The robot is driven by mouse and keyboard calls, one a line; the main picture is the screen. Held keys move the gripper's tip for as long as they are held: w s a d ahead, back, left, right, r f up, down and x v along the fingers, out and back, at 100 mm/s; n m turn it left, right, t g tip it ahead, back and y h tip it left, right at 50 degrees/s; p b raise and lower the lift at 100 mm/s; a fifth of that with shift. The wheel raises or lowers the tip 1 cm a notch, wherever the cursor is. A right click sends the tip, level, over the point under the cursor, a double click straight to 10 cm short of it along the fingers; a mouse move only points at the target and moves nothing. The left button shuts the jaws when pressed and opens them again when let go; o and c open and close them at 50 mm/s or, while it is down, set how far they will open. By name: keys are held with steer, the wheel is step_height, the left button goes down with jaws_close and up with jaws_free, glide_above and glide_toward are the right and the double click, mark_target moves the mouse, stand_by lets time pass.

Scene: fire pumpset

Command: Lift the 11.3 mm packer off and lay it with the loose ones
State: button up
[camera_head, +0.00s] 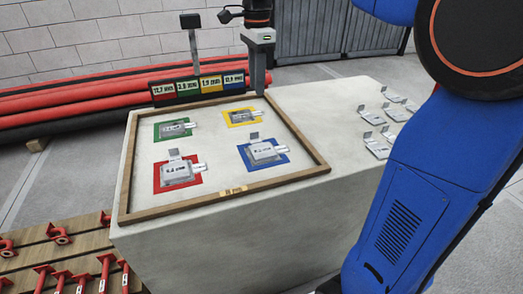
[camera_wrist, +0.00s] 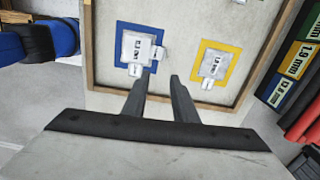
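A framed board (camera_head: 124,185) holds metal packers on coloured squares. The packer on the blue square (camera_head: 265,151) has an upright tab and a label that looks like 11-point-something mm, too small to read surely. It also shows in the wrist view (camera_wrist: 133,46). Other packers sit on the red (camera_head: 177,172), green (camera_head: 174,129) and yellow (camera_head: 241,115) squares. Several loose packers (camera_head: 376,147) lie on the block's right end. My gripper (camera_head: 258,92) points down above the board's far right part. In the wrist view my gripper (camera_wrist: 160,78) is open and empty, fingers apart, between the blue and yellow squares.
A sign strip (camera_head: 198,86) with red, green, yellow and blue size labels stands behind the board. The board's raised wooden rim edges it. Red pipes (camera_head: 60,98) lie behind. A wooden pallet (camera_head: 75,245) with red fittings stands at lower left. Bare surface lies between board and loose packers.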

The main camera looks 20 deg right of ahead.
glide_toward(260, 145)
steer(key=shift+m, duration=0.3)
steer(key=w, duration=0.1)
steer(key=w+f, duration=0.1)
steer(key=w, duration=0.1)
steer(key=w+f, duration=0.1)
steer(key=shift+w, duration=0.4)
steer(key=shift+w+a+f, duration=0.1)
steer(key=shift+a+f, duration=0.05)
steer(key=shift+f, duration=1.15)
steer(key=shift+w+a+f, duration=0.1)
steer(key=shift+a+f, duration=0.05)
steer(key=shift+f, duration=1.2)
jaws_close()
